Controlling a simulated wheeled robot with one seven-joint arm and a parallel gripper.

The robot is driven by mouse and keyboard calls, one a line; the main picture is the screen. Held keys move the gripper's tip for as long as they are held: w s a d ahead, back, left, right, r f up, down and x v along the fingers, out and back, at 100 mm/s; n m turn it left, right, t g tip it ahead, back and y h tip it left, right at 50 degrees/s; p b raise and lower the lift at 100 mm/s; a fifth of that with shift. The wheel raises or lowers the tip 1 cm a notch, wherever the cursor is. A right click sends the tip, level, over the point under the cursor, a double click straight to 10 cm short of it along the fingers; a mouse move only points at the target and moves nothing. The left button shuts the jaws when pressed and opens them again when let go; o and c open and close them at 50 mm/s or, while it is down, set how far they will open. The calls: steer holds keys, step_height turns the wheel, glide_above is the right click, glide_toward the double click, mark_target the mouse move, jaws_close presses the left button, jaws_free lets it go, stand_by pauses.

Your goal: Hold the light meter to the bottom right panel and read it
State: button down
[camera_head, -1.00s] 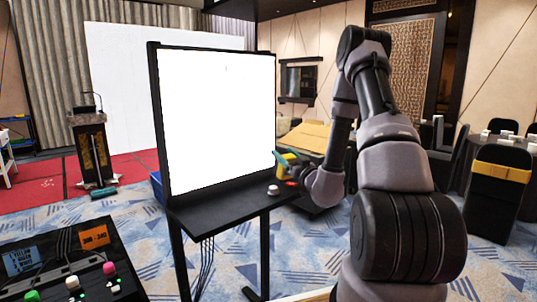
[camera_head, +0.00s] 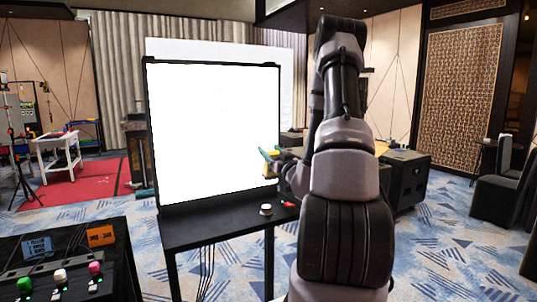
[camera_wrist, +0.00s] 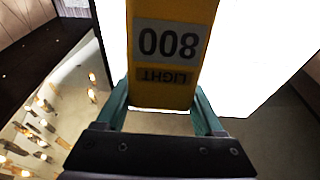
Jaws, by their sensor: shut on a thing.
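The lit white screen (camera_head: 213,130) stands upright in a black frame; no seams between its panels show. My gripper (camera_head: 270,156) is at the lower right of the screen, overlapping its right edge in the head view. It is shut on the yellow light meter (camera_head: 272,170). In the wrist view the meter (camera_wrist: 168,90) sits between my teal fingertips (camera_wrist: 160,102), with an upside-down label reading LIGHT and 800. The bright screen (camera_wrist: 235,65) lies behind it. I cannot tell whether the meter touches the screen.
A black shelf (camera_head: 225,220) under the screen holds a white round button (camera_head: 266,209) and a red item (camera_head: 288,203). A console (camera_head: 60,285) with coloured knobs and an orange card (camera_head: 100,236) is at lower left. Black cases (camera_head: 405,178) stand behind my arm.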

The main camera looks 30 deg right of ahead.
steer(key=w, duration=0.9)
steer(key=shift+a, duration=0.15)
stand_by(1.8)
